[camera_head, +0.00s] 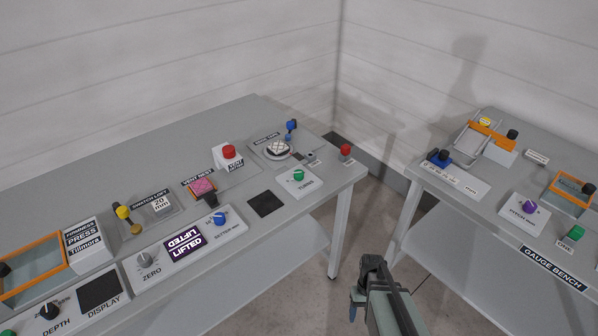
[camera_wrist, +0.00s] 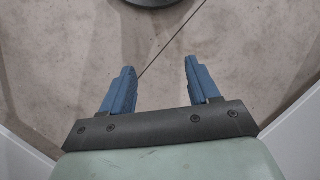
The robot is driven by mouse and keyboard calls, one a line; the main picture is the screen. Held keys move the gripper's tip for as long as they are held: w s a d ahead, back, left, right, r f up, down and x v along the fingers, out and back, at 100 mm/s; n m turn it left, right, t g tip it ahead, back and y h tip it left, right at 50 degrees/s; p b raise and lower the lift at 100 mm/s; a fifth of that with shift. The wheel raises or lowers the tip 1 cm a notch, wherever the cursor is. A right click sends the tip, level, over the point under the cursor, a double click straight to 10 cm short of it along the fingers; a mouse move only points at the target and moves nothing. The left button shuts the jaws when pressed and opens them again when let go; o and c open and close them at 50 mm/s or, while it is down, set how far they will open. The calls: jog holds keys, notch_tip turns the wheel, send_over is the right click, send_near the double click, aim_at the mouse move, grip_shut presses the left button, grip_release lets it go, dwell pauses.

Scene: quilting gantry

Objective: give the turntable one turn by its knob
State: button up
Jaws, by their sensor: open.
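A round white patterned disc (camera_head: 278,148), which looks like the turntable, sits on a grey plate near the right end of the left bench. A blue-topped knob or lever (camera_head: 291,127) stands just behind it; I cannot tell whether it is attached to the disc. In front, a green knob (camera_head: 298,175) sits on a white panel marked TURNS. My gripper (camera_head: 356,307) hangs over the floor, right of the left bench and apart from it. In the wrist view, its two blue fingers (camera_wrist: 159,75) are spread with nothing between them.
A red knob (camera_head: 345,150) stands at the left bench's right corner, and a red button box (camera_head: 228,156) left of the disc. A dark square (camera_head: 264,203) lies before it. The gauge bench (camera_head: 417,178) stands right, across a floor gap.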

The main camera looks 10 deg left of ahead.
aim_at(299, 172)
jog(key=w+a+r+n+t, duration=0.1)
jog(key=w+r+t, duration=0.1)
jog(key=w+r, duration=1.3)
jog(key=w+a+r+n, duration=0.2)
jog(key=w+r, duration=0.3)
jog(key=r, duration=0.3)
jog(key=w+a+r+n+t, duration=0.1)
jog(key=w+a+r, duration=0.2)
jog(key=w+r, duration=0.3)
jog(key=w+a+r+n+t, duration=0.1)
jog(key=w+r, duration=0.4)
jog(key=r, duration=0.5)
jog(key=shift+w+a+r+n, duration=0.15)
jog(key=shift+w+a+n, duration=0.2)
jog(key=shift+a+n, duration=0.45)
jog(key=s+a+r+n, duration=0.1)
jog(key=a+r+n, duration=0.35)
jog(key=a, duration=0.35)
jog(key=s+a+r+n, duration=0.1)
jog(key=a+r+n, duration=0.3)
jog(key=a+r, duration=0.3)
jog(key=shift+t, duration=0.3)
jog(key=f, duration=1.5)
jog(key=shift+a+f, duration=0.15)
jog(key=shift+a, duration=0.15)
jog(key=c, duration=1)
